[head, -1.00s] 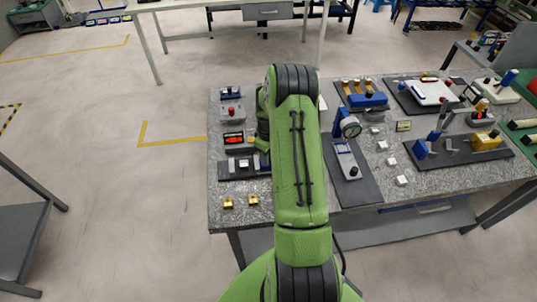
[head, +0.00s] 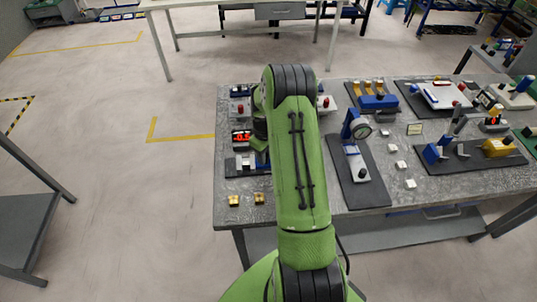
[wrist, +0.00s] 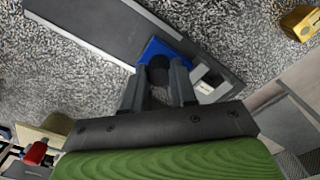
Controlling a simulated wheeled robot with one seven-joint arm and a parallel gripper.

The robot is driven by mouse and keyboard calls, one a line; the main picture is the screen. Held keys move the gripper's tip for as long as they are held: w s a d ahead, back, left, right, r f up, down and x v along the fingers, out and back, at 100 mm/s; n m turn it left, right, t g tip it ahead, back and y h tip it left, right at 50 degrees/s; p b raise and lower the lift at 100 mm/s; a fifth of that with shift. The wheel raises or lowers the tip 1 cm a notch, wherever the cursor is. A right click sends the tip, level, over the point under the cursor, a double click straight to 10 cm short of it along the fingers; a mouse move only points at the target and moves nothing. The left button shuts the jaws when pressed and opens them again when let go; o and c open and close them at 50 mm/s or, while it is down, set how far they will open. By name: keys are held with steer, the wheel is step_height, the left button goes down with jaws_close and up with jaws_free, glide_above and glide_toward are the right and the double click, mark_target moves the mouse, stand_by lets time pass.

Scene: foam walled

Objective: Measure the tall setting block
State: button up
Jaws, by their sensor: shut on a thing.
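My gripper (wrist: 158,85) is shut on a black round knob (wrist: 158,66) over a blue part (wrist: 165,48), at a dark base plate (wrist: 95,27). A pale silver block (wrist: 208,86) lies just right of the fingers; I cannot tell whether it touches the blue part. In the head view a silver block (head: 243,163) sits on the left-hand dark base, below a small display (head: 242,137) with glowing orange-red digits, seemingly -0.5. My arm hides the fingertips there. Several loose silver blocks (head: 402,165) lie right of the arm; I cannot tell which is the tall one.
Two gold blocks (head: 234,200) lie near the table's (head: 300,222) front left edge. A dial gauge stand (head: 360,172) stands right of my arm. More fixtures, including a blue one (head: 377,102) and a yellow one (head: 498,147), fill the right side.

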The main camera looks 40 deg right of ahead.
steer(key=o, duration=0.6)
steer(key=shift+w+a, duration=0.1)
step_height(320, 180, up, 16)
steer(key=shift+p, duration=0.3)
steer(key=shift+f, duration=0.1)
stand_by(0.5)
